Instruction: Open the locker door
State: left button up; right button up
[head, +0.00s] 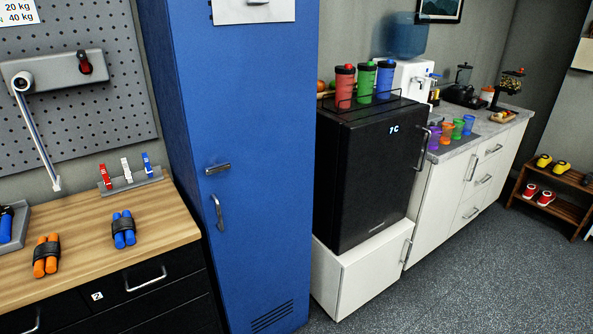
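A tall blue locker (255,130) stands in the middle of the head view, with its door facing me. The door looks shut. A horizontal grey lever or latch (218,168) sits on the door near its left edge. A curved vertical grey pull handle (217,212) is just below it. Vent slots show low on the door, and a white paper or plate is at its top, cut off by the frame. Neither of my grippers shows in this view.
A wooden workbench (165,203) with black drawers adjoins the locker on the left. A small black fridge (365,180) on a white cabinet stands close on the right, then a white counter (455,195). Open grey floor (470,275) lies at front right.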

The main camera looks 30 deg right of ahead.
aim_at(248, 91)
jog(key=z, duration=0.85)
